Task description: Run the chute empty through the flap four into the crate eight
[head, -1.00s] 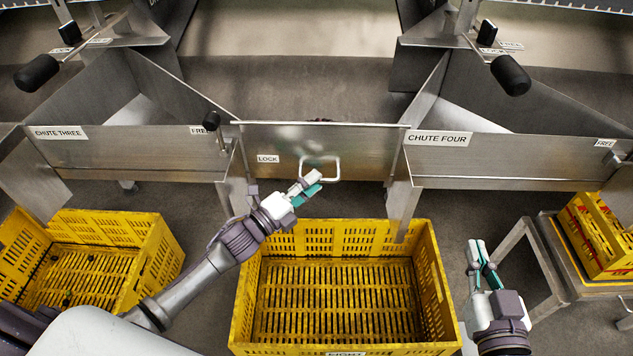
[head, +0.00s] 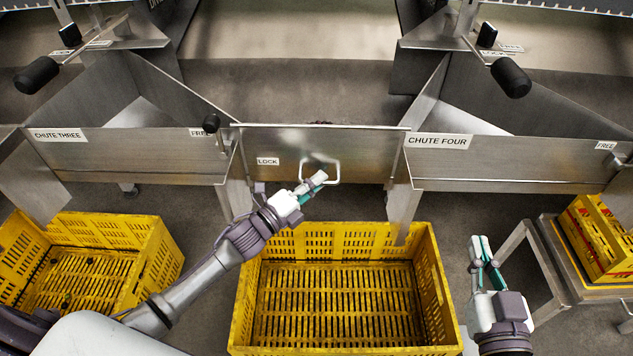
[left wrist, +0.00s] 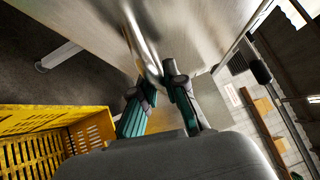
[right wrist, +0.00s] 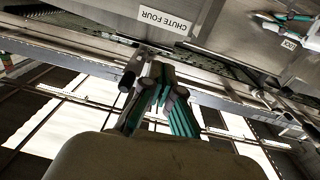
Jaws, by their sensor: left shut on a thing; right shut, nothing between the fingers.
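A steel flap (head: 270,142) with a LOCK label stands upright between the CHUTE THREE and CHUTE FOUR (head: 437,141) panels. A sliver of something dark shows over its top edge; what lies behind is hidden. My left gripper (head: 317,180) is shut on the flap's wire handle (head: 337,170); the handle (left wrist: 150,68) also shows between the fingers in the left wrist view. The yellow crate (head: 432,275) below the flap looks empty; its front label is out of view now. My right gripper (head: 483,248) is shut and empty, right of this crate.
Another yellow crate (head: 160,250) at left holds a few small dark things. A third yellow crate (head: 598,255) sits on a metal stand at right. Black-knobbed levers (head: 510,77) rise above the chutes. Grey floor shows between crates and stand.

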